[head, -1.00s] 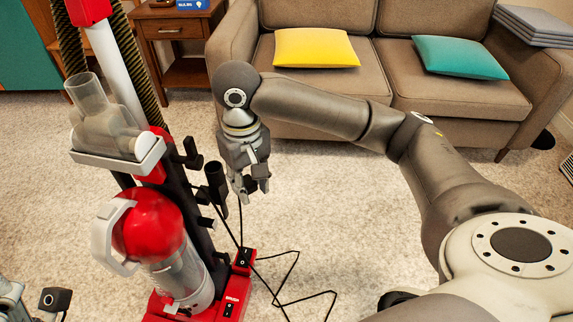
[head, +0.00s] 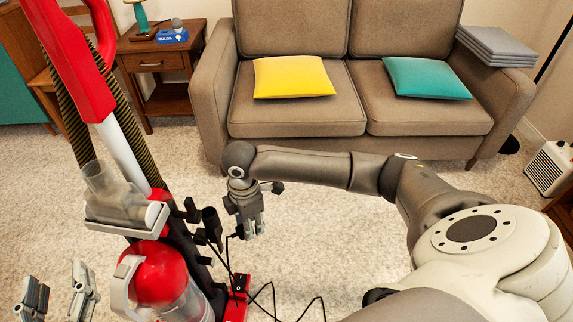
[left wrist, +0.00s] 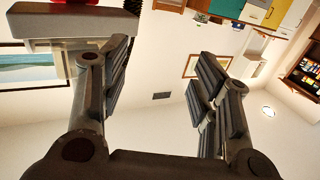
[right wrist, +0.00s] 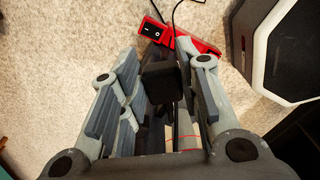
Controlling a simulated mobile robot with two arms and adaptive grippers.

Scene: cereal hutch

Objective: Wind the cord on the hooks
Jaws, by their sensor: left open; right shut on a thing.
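The red upright vacuum cleaner (head: 150,275) stands at the left of the head view. Black hooks (head: 190,210) stick out from the right side of its dark spine. The thin black cord (head: 262,288) runs near its red base and lies in loose bends on the carpet; it also shows in the right wrist view (right wrist: 176,12). My right gripper (head: 250,232) is just right of the hooks, fingers downward, shut on a black block, apparently the plug (right wrist: 160,78). My left gripper (head: 58,292) is open and empty, left of the vacuum; its fingers frame only room behind in the left wrist view.
A brown sofa (head: 300,112) with a yellow and a teal cushion stands behind. A wooden side table (head: 160,62) is at back left, a white heater (head: 550,168) at far right. The carpet (head: 330,240) between vacuum and sofa is clear.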

